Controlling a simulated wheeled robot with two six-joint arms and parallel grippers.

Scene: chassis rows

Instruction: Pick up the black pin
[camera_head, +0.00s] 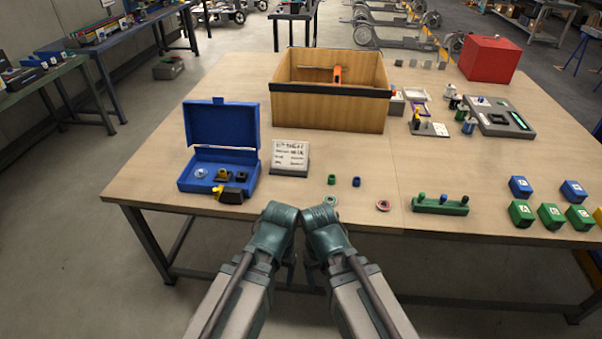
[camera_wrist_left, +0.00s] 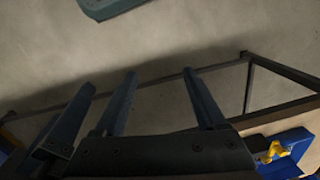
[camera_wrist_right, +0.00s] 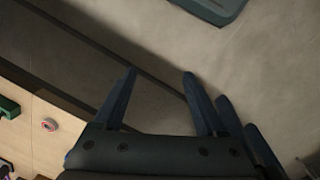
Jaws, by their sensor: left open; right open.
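A green block rack (camera_head: 440,207) stands near the front edge of the table, right of centre in the head view. Three short pins stand upright in it. My left gripper (camera_wrist_left: 160,70) is open and empty, and shows in the head view (camera_head: 291,272) below the table's front edge, left of the rack. My right gripper (camera_wrist_right: 160,71) is open and empty beside it. The rack's green end (camera_wrist_right: 9,107) shows at the left of the right wrist view.
An open blue case (camera_head: 222,150), a white label stand (camera_head: 290,157) and a wooden bin (camera_head: 330,105) stand left and centre. Green and blue lettered blocks (camera_head: 551,215) sit right of the rack. Small rings (camera_head: 383,205) lie left of it.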

